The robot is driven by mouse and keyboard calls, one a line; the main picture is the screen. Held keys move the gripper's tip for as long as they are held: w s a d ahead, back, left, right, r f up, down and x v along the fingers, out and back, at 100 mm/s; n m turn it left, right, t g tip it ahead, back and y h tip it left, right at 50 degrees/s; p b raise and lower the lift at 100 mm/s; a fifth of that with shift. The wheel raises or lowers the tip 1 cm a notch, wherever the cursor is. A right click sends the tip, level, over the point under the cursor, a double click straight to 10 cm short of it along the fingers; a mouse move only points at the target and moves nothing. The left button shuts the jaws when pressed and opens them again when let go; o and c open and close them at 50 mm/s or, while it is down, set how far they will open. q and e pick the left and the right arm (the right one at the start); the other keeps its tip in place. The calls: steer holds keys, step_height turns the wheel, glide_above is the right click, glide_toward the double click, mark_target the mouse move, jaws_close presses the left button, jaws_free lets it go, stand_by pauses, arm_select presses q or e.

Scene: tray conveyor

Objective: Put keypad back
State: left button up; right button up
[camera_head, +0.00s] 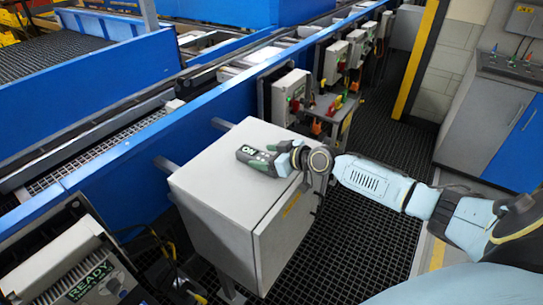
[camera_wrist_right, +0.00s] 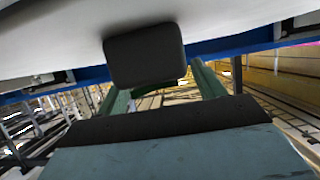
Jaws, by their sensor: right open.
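The keypad (camera_head: 256,158), a small dark handheld unit with a white ON marking and green parts, lies on top of the grey cabinet (camera_head: 215,172), near its middle. My right gripper (camera_head: 284,160) is at its right end, low over the cabinet top, with its fingers open. In the right wrist view a dark block (camera_wrist_right: 145,55), apparently the keypad's end, shows ahead of and between the green fingers of my right gripper (camera_wrist_right: 160,84). Whether the fingers touch it cannot be told. My left gripper is not in view.
A blue conveyor wall (camera_head: 120,165) runs behind the cabinet. Grey control boxes (camera_head: 290,95) line it farther back. A unit with a READY display (camera_head: 88,282) stands at the lower left. Dark grating floor (camera_head: 355,235) is clear to the cabinet's right.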

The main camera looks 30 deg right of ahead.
steer(key=v, duration=1)
steer(key=shift+s+d+r, duration=0.1)
steer(key=shift+s+d, duration=0.15)
steer(key=shift+s, duration=0.1)
steer(key=shift+s+d+r, duration=0.15)
steer(key=shift+s+r, duration=0.15)
steer(key=shift+s, duration=0.2)
